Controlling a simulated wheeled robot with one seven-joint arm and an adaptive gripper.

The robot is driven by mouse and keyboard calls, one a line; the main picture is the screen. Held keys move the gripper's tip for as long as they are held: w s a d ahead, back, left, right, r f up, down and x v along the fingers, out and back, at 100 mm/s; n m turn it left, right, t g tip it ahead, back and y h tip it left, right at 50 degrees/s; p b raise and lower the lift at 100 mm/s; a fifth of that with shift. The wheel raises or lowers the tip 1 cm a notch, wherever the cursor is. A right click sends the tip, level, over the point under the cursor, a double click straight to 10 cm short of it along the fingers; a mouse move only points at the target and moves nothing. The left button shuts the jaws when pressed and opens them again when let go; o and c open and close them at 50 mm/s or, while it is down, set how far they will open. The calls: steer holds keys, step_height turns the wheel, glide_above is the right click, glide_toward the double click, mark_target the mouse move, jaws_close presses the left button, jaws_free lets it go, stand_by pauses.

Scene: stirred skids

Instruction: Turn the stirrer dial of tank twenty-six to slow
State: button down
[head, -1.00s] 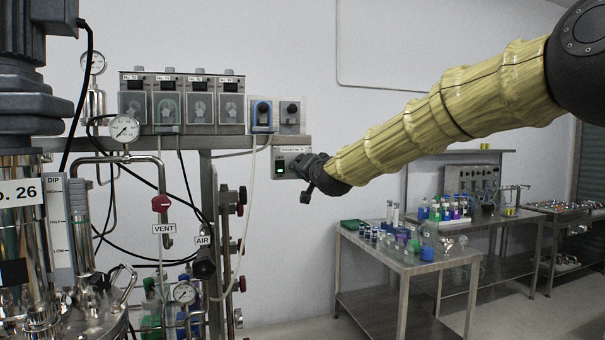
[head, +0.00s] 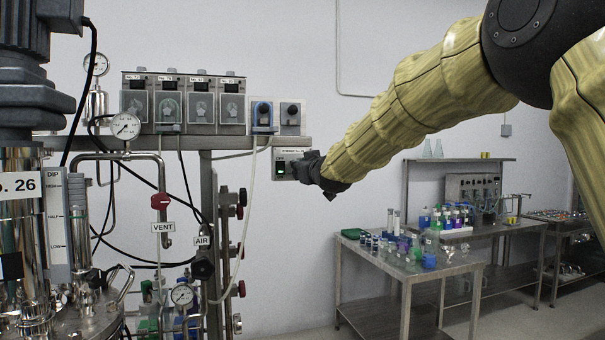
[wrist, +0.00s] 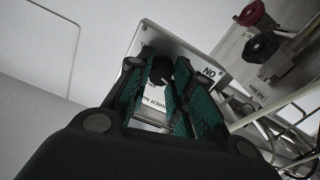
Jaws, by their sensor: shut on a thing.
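The label beside the dial is upside down in the wrist view and only partly readable. Tank 26 (head: 22,215) stands at the far left.
Several grey dial units (head: 183,103) and a blue-marked unit (head: 263,116) stand on the rail left of and above the box. A pale hose, cables and the red VENT valve (head: 160,201) are to the left. A steel bench (head: 410,275) with glassware stands lower right.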

steer(key=n+b, duration=0.2)
steer(key=n, duration=0.7)
steer(key=shift+f, duration=0.15)
steer(key=shift+n, duration=0.4)
steer(key=c, duration=1.2)
jaws_free()
steer(key=shift+a, duration=0.1)
steer(key=shift+c, duration=0.2)
steer(key=v, duration=1.2)
